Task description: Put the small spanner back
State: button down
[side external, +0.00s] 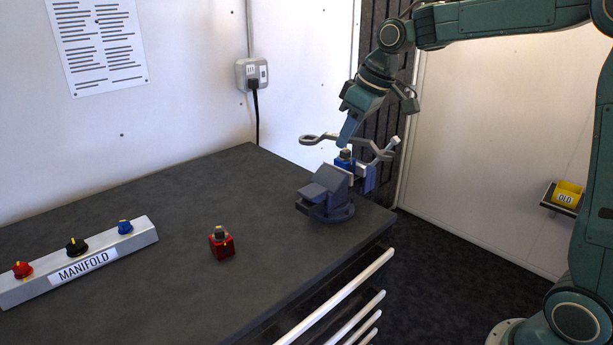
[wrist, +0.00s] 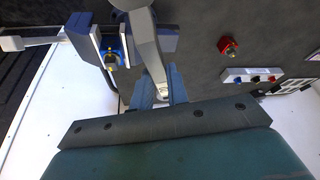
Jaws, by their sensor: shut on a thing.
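My gripper (side external: 348,134) is over the right end of the bench, shut on a grey spanner (side external: 375,149) and holding it up near the vise. In the wrist view the spanner (wrist: 146,45) runs from between the blue fingertips (wrist: 160,88) to the top edge. Its far end is cut off there. The spanner passes beside and above the blue vise (side external: 326,197), which grips a blue block (side external: 343,163) with a dark, yellow-marked top. I cannot tell whether the spanner touches the block. The spanner's resting place is not identifiable.
A red block (side external: 222,244) stands mid-bench (side external: 160,210). A grey manifold (side external: 85,265) with red, black and blue knobs is at the left. A wall socket (side external: 252,73) has a plugged cable. Much of the bench is clear.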

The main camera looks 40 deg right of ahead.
jog(key=a+n+g+y, duration=0.2)
jog(key=a+n, duration=0.5)
jog(key=a, duration=0.3)
jog(key=n+g+y, duration=0.1)
jog(key=n+g, duration=0.1)
jog(key=n, duration=0.6)
send_over(280, 274)
jog(key=d, duration=0.1)
jog(key=shift+d+r, duration=0.2)
jog(key=shift+r, duration=0.1)
jog(key=shift+f, duration=0.1)
notch_tip(280, 274, down, 20)
jog(key=shift+r, duration=0.1)
jog(key=c, duration=1.4)
grip_release()
jog(key=shift+o, duration=0.2)
